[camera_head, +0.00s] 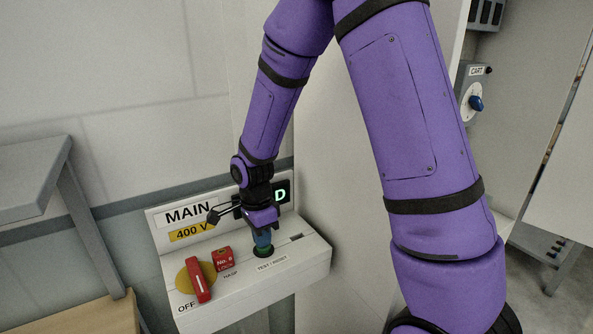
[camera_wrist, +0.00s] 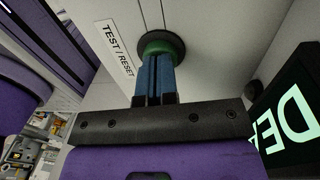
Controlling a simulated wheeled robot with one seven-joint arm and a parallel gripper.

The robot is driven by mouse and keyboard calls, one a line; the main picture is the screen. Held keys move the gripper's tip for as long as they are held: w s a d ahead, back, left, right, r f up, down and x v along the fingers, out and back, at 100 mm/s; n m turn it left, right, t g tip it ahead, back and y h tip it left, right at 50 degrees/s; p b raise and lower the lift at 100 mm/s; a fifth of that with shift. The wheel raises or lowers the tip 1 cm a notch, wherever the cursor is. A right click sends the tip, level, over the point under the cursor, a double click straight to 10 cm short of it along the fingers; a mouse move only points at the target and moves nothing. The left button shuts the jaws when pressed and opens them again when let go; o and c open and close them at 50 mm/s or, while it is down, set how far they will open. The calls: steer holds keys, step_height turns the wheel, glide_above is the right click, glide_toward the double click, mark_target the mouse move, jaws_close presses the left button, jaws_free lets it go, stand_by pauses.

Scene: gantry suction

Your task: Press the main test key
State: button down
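The test key is a round green button (camera_head: 263,252) in a dark ring on the sloped top of the white MAIN 400 V box (camera_head: 205,300). It sits by the label TEST / RESET (camera_head: 272,264). The green button also shows in the wrist view (camera_wrist: 162,47). My gripper (camera_head: 263,241) points down at it; its blue fingers (camera_wrist: 155,72) are side by side, shut with nothing visible between them. The fingertips overlap the button in both views and appear to touch it. I cannot tell how far the button is pressed in.
A red rotary handle (camera_head: 198,281) on a yellow disc and a red padlock-like block marked No. 6 (camera_head: 222,259) are left of the button. A display with green lit letters (camera_wrist: 290,118) stands behind. A grey bench (camera_head: 35,180) is at the left; a CART switch (camera_head: 476,103) is at the right.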

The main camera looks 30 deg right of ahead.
step_height(320, 180, up, 15)
steer(key=w, duration=0.1)
steer(key=s+d+r+n+t, duration=0.4)
steer(key=s+r+n, duration=0.6)
steer(key=s, duration=0.3)
steer(key=shift+d+r+n, duration=0.35)
steer(key=shift+d+n, duration=0.15)
steer(key=shift+s, duration=0.15)
stand_by(1.2)
steer(key=s+d+r+n+t, duration=0.1)
steer(key=s+n+t, duration=0.1)
steer(key=s+n, duration=0.5)
steer(key=shift+s+d+r, duration=0.35)
steer(key=shift+s+d, duration=0.05)
steer(key=shift+s, duration=0.7)
stand_by(1.6)
